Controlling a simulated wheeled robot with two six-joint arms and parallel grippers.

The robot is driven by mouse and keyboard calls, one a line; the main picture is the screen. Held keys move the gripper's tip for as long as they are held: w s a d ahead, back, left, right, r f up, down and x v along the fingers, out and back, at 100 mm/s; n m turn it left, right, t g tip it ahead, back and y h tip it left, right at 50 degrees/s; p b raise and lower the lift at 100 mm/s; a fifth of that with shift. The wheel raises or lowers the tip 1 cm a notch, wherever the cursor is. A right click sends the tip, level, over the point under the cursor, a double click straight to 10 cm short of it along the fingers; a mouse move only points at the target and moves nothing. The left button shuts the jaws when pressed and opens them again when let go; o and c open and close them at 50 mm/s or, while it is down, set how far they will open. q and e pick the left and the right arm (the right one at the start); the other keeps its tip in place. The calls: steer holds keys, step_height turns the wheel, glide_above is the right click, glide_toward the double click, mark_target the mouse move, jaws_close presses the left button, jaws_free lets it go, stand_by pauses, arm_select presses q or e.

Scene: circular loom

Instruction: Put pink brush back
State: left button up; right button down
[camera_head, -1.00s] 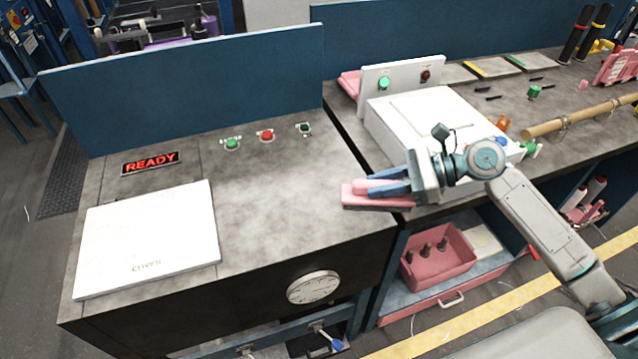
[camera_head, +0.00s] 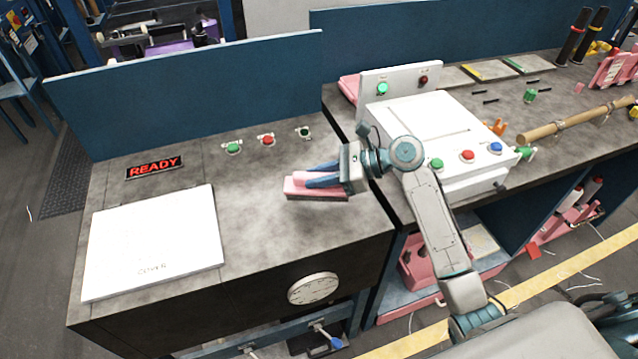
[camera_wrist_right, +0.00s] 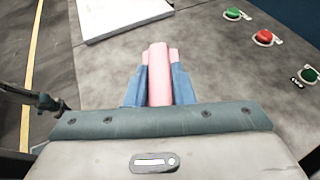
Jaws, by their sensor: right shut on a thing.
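The pink brush (camera_head: 298,190) is a pink block with a raised handle, and dark bristles or a dark base show under its lower edge. My right gripper (camera_head: 318,177) is shut on its handle from the right. The brush is over the grey top of the left cabinet, close to the surface; I cannot tell whether it touches. In the right wrist view the pink handle (camera_wrist_right: 158,75) sits between the two blue fingers (camera_wrist_right: 159,88). My left gripper is not in view.
A white cover plate (camera_head: 150,245) lies on the left of the cabinet top (camera_head: 250,215). Several buttons (camera_head: 267,140) and a READY display (camera_head: 154,167) are behind. A white control box (camera_head: 425,110) stands on the right. The surface between cover and brush is clear.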

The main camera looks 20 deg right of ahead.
steer(key=shift+f+p, duration=0.3)
steer(key=shift+f, duration=1.3)
steer(key=c, duration=1.3)
jaws_free()
steer(key=shift+f, duration=0.1)
steer(key=shift+o, duration=0.2)
steer(key=shift+s+d+r, duration=0.2)
steer(key=shift+d, duration=0.25)
steer(key=b+v, duration=0.2)
steer(key=v, duration=0.9)
steer(key=shift+r, duration=0.1)
